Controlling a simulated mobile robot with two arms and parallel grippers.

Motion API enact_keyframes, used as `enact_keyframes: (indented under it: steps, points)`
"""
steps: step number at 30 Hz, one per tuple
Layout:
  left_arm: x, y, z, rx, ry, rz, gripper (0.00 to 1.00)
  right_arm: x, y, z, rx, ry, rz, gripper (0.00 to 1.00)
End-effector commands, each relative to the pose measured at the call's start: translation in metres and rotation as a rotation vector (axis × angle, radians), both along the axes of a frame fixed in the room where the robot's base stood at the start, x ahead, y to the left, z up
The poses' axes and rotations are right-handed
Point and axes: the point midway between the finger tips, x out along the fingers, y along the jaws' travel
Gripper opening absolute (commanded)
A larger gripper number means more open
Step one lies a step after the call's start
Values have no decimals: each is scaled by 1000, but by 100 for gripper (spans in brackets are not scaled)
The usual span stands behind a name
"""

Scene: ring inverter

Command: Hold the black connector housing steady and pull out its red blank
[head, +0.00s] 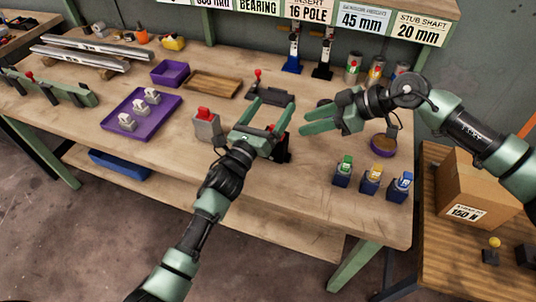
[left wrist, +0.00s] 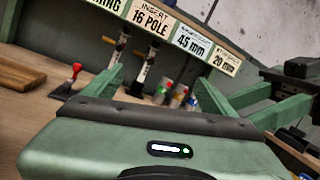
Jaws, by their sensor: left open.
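A black housing (head: 284,154) stands on the workbench, mostly hidden behind my left gripper. A small red part (head: 271,127) shows just above it, between the fingers; I cannot tell how it sits in the housing. My left gripper (head: 270,100) is open, its two green fingers spread over and beyond the housing. In the left wrist view its fingers (left wrist: 180,85) are apart with nothing visible between them; the gripper body hides what is below. My right gripper (head: 308,122) is to the right of the housing, its fingers apart and empty, pointing left towards it.
A grey block with a red top (head: 206,124) stands left of my left gripper. Several small blocks with coloured tops, one green (head: 344,170), stand near the front right edge. A purple tray (head: 165,122) holds white pieces. A round purple dish (head: 383,146) lies at right.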

Motion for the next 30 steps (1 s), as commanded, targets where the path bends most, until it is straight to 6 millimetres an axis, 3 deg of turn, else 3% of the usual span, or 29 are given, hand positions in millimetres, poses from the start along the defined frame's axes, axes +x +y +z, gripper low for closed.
enact_keyframes:
  steps: [1, 3, 7, 11, 14, 24, 30]
  points:
    - [-17, -10, -24, 61, 23, 15, 86, 0, 0, 0, 0, 0, 0, 36]
    - [-36, -8, -50, 152, 45, 52, 86, 0, 0, 0, 0, 0, 0, 36]
    - [-60, -1, -81, 273, 73, 96, 86, 0, 0, 0, 0, 0, 0, 36]
    - [-71, 3, -95, 334, 88, 116, 86, 0, 0, 0, 0, 0, 0, 36]
    - [-68, 2, -98, 351, 91, 121, 86, 0, 0, 0, 0, 0, 0, 36]
    - [-21, -17, -98, 348, 92, 121, 86, 0, 0, 0, 0, 0, 0, 36]
    - [-5, -23, -98, 347, 91, 122, 86, 0, 0, 0, 0, 0, 0, 36]
